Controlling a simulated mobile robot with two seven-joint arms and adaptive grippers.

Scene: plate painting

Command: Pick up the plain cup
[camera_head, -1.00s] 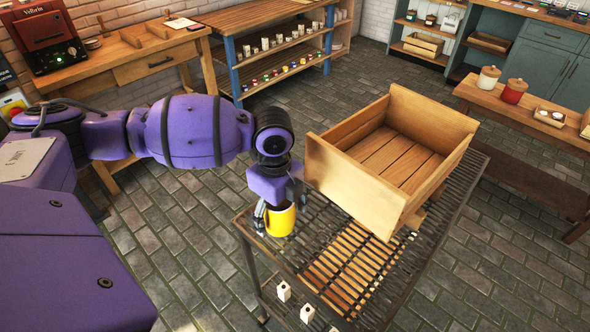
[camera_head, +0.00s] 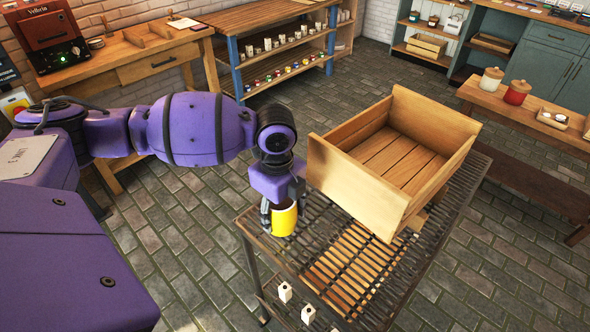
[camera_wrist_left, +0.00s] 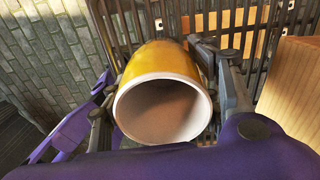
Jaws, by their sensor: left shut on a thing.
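The plain cup (camera_head: 284,221) is yellow outside and pale inside, at the left end of the slatted metal rack table (camera_head: 330,225). My left gripper (camera_head: 280,207) points down and is shut on the cup's sides. In the left wrist view the cup (camera_wrist_left: 165,98) stands between the fingers of my left gripper (camera_wrist_left: 165,85), with its open mouth facing the camera. The cup looks upright. I cannot tell whether its base touches the rack. My right gripper is not in view.
An open wooden crate (camera_head: 360,190) stands on the rack just right of the cup, and its side shows in the wrist view (camera_wrist_left: 295,90). Small white tagged items (camera_head: 285,291) sit at the rack's lower level. Shelves (camera_head: 285,65) and a side bench (camera_head: 520,115) stand behind.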

